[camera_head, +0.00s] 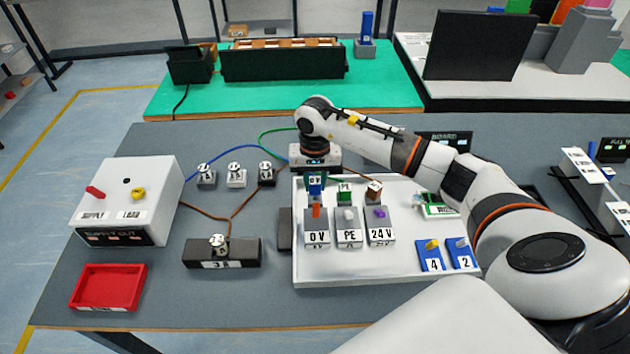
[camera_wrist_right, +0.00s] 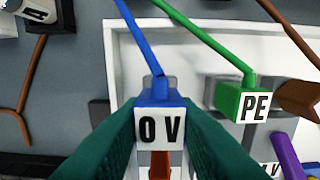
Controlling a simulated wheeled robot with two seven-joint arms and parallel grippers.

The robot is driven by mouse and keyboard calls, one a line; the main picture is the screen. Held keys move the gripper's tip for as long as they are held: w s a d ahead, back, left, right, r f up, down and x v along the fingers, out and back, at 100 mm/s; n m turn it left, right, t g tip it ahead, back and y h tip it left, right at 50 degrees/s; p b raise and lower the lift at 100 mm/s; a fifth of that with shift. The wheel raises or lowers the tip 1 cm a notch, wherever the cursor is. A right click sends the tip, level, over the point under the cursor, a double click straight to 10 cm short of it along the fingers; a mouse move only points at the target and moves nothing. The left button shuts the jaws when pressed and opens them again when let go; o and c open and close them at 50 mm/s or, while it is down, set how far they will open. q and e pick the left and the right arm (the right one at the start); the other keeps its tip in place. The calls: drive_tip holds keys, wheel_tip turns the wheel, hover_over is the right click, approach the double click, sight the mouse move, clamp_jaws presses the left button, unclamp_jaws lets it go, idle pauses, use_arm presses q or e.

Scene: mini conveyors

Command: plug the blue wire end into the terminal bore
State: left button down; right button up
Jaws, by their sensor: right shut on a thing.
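My right gripper (camera_head: 315,188) is over the left part of the white board (camera_head: 440,270). Its dark green fingers, seen in the right wrist view (camera_wrist_right: 160,128), are shut on the blue wire end (camera_wrist_right: 160,98), a blue block labelled 0 V with the blue wire rising from its top. The blue block also shows in the head view (camera_head: 316,180). Just in front of it stands the grey 0 V terminal (camera_head: 317,238) with an orange lever (camera_head: 316,211). The bore is hidden, so I cannot tell whether the end is in it. My left gripper is out of view.
The green PE wire end (camera_head: 345,193) and the brown wire end (camera_head: 374,190) stand close to the right, behind the PE terminal (camera_head: 348,238) and 24 V terminal (camera_head: 381,236). A supply box (camera_head: 115,195) and red tray (camera_head: 108,288) are at left.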

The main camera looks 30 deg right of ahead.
sight(315, 181)
drive_tip(key=shift+f+b, duration=1.3)
drive_tip(key=shift+f, duration=0.05)
drive_tip(key=o, duration=1.1)
drive_tip(key=shift+c, duration=0.2)
drive_tip(key=shift+r, duration=0.1)
wheel_tip(315, 181, up, 12)
drive_tip(key=shift+b, duration=0.65)
